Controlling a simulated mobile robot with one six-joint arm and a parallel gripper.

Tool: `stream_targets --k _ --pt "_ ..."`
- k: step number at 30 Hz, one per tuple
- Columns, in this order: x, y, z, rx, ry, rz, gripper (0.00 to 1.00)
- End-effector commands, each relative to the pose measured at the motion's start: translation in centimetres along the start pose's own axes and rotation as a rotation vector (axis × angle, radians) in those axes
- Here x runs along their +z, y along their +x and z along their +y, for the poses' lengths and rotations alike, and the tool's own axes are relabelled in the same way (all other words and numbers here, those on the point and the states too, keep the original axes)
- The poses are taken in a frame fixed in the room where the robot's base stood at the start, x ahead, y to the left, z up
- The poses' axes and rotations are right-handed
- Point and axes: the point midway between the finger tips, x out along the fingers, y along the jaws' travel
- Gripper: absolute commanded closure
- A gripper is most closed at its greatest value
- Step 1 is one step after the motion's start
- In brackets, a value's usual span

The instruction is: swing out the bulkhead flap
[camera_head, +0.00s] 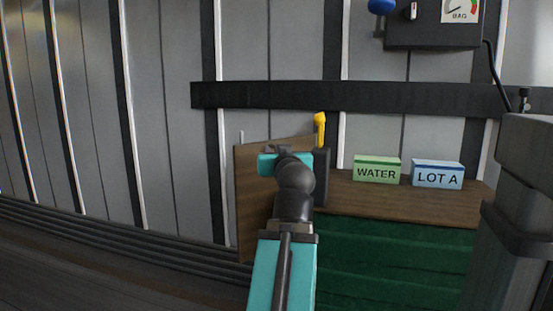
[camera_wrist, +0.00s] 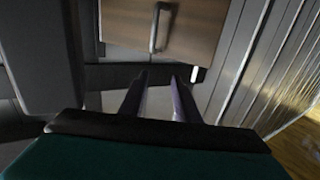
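The bulkhead flap is a brown wooden panel (camera_head: 252,200) standing upright left of the wooden counter, partly hidden behind my arm. In the wrist view, a wooden panel (camera_wrist: 195,27) with an upright metal bar handle (camera_wrist: 155,27) fills the top middle. My gripper (camera_wrist: 159,76) points toward the panel's lower edge. Its two fingers are apart with nothing seen between them. The handle lies above the fingertips in the picture, and I see no contact. In the head view my arm covers the fingertips. A yellow piece (camera_head: 320,122) tops a dark post (camera_head: 322,178) beside the panel.
A green WATER box (camera_head: 377,170) and a blue LOT A box (camera_head: 437,175) stand on the wooden counter (camera_head: 400,204). A dark rail (camera_head: 280,95) crosses the ribbed wall. A dark gauge box (camera_head: 430,35) hangs above. Floor at the left looks clear.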

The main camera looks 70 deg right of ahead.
Motion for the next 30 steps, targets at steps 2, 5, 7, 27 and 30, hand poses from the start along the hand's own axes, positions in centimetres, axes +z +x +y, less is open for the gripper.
stream_targets --k 2,5,7,27,30 --pt "0.2 -0.4 0.0 0.001 0.0 0.001 0.71" --pt "0.1 -0.7 -0.1 0.001 0.001 0.001 0.71" --pt "0.0 -0.8 -0.1 0.001 0.0 0.001 0.71" --pt "0.4 0.2 -1.3 -0.021 0.008 -0.035 1.0" --pt "1.1 1.2 -2.6 -0.043 0.015 -0.07 1.0"
